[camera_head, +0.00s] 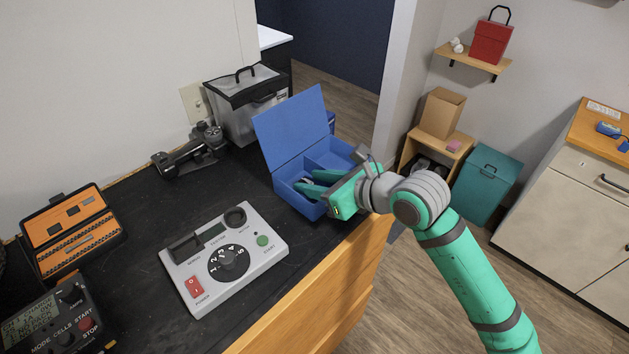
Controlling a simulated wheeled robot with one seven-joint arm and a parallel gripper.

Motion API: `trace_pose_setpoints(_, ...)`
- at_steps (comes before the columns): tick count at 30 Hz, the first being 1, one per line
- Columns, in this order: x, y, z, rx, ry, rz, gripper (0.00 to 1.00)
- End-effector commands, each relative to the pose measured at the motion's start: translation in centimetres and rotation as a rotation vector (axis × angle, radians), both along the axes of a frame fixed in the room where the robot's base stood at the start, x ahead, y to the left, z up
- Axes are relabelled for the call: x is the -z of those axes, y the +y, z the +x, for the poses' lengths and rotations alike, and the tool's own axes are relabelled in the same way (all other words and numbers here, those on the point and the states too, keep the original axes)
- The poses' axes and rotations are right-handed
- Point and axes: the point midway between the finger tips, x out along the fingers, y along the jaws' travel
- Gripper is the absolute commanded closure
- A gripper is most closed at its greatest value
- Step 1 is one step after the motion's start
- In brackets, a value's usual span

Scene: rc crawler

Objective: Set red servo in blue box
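The blue box (284,171) stands with its lid open at the right edge of the black worktop. Its inside is split by dividers into compartments. My gripper (306,184) reaches in from the right, with its teal fingers over or inside the left part of the box. The two fingers show some distance apart. Something small and pale shows by the fingertips, too small to make out, and I cannot tell whether it is gripped. I cannot pick out a red servo; the fingers hide part of the box's inside.
A grey tester (226,258) with a dial and a red switch lies left of the box. An orange case (70,231), a dark meter (58,318) and a black device (188,150) are further left. A clear black-lidded bin (246,105) stands behind. Bare worktop lies between them.

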Motion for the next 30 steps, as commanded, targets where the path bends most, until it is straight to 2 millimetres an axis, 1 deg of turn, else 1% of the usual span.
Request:
trace_pose_setpoints(4, -0.3, 0.0, 0.0, 0.000, -0.001, -0.001, 0.65)
trace_pose_setpoints(8, -0.9, -0.9, -0.8, 0.002, -0.001, 0.000, 0.65)
trace_pose_setpoints(21, -4.9, -6.0, -5.8, 0.001, 0.000, 0.000, 0.65)
trace_pose_setpoints(25, -5.6, -7.0, -6.7, 0.000, 0.000, -0.002, 0.65)
trace_pose_setpoints(30, -6.0, -7.5, -7.3, -0.001, 0.000, 0.000, 0.65)
